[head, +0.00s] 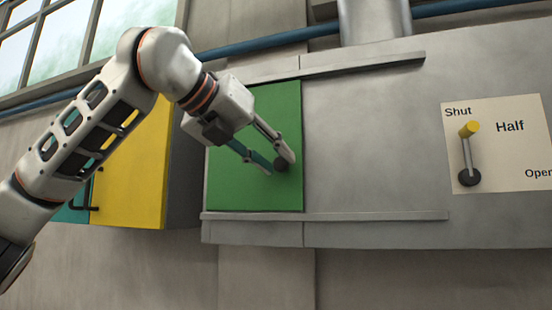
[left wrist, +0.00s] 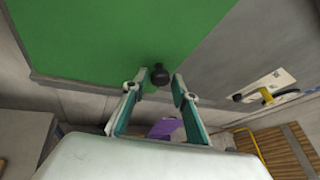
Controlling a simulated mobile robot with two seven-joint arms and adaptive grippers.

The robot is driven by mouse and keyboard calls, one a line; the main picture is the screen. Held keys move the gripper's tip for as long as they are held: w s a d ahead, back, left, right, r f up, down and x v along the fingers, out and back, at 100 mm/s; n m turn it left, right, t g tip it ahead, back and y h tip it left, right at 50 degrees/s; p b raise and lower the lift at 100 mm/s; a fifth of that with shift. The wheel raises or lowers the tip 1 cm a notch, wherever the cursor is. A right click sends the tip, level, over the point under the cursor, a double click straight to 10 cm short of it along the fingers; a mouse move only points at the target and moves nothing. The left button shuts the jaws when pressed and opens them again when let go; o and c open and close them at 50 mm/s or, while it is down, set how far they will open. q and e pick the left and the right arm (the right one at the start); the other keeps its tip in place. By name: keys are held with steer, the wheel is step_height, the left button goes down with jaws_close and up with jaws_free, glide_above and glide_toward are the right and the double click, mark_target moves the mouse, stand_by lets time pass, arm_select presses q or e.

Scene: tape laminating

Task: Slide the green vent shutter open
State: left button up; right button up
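The green vent shutter (head: 240,180) is a flat panel at the left end of a grey metal duct, between an upper and a lower rail. A dark round knob (head: 281,166) sticks out near its right edge. My left gripper (head: 275,161) is at the knob. In the left wrist view the knob (left wrist: 160,75) shows between the two spread fingertips of my left gripper (left wrist: 160,83), with a gap on each side. The fingers partly cover the shutter in the head view. My right gripper is not in view.
The lower rail (head: 370,216) runs right along bare grey duct. A panel (head: 505,125) marked Shut, Half and Open carries a yellow-tipped lever (head: 469,150) at Shut. A yellow cabinet door (head: 125,185) stands left. A purple thing (left wrist: 166,128) shows below.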

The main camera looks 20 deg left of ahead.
arm_select(q)
steer(key=shift+w+d+f, duration=0.2)
steer(key=shift+w, duration=0.35)
jaws_close()
